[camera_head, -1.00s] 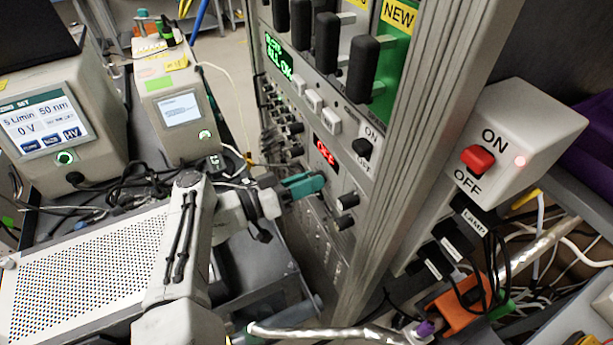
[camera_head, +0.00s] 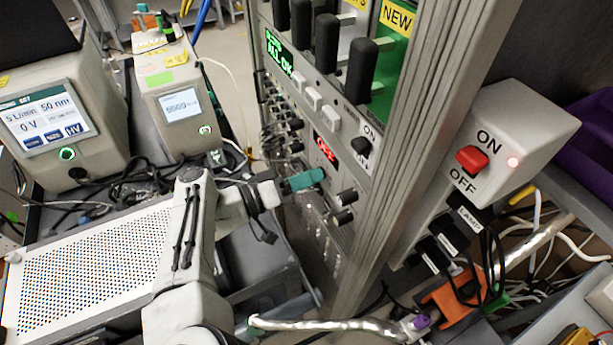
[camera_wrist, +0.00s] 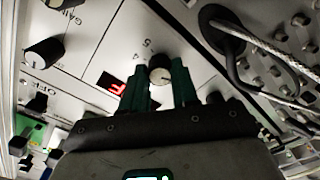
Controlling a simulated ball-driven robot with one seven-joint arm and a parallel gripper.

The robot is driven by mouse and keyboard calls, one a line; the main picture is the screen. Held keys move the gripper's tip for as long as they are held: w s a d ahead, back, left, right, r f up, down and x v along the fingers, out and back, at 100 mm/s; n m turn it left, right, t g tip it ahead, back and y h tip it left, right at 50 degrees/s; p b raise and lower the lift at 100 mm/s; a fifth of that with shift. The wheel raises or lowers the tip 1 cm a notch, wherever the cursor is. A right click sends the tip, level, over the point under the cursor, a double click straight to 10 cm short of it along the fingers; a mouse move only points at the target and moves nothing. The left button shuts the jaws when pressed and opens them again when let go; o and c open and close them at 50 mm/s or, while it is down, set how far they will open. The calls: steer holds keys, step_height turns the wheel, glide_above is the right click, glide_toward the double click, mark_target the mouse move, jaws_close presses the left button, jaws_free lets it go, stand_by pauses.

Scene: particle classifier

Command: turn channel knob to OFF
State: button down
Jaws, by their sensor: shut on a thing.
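My gripper's teal fingers (camera_head: 303,180) reach the front panel of the rack, just below and left of a red display (camera_head: 325,150) that appears to read OFF. In the wrist view, the two green fingers (camera_wrist: 160,88) sit on either side of a round knob (camera_wrist: 160,68) with a pale face and dark rim, and are shut on it. The digits 4 and 5 are printed beside the knob. The red display (camera_wrist: 118,86) lies just left of the fingers, partly hidden. In the head view the held knob is hidden by the fingers.
A black ON/OFF switch (camera_head: 362,146) sits higher on the panel. A grey box with a red switch (camera_head: 472,159) is at right. Cables and plugs (camera_head: 283,140) hang left of the panel.

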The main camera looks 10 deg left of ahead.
steer(key=shift+f, duration=0.15)
steer(key=c, duration=0.8)
jaws_free()
steer(key=shift+c, duration=0.2)
steer(key=shift+a, duration=0.1)
steer(key=b+v, duration=0.4)
steer(key=v, duration=0.6)
steer(key=shift+s+a, duration=0.25)
steer(key=shift+s, duration=0.05)
steer(key=shift+s, duration=0.1)
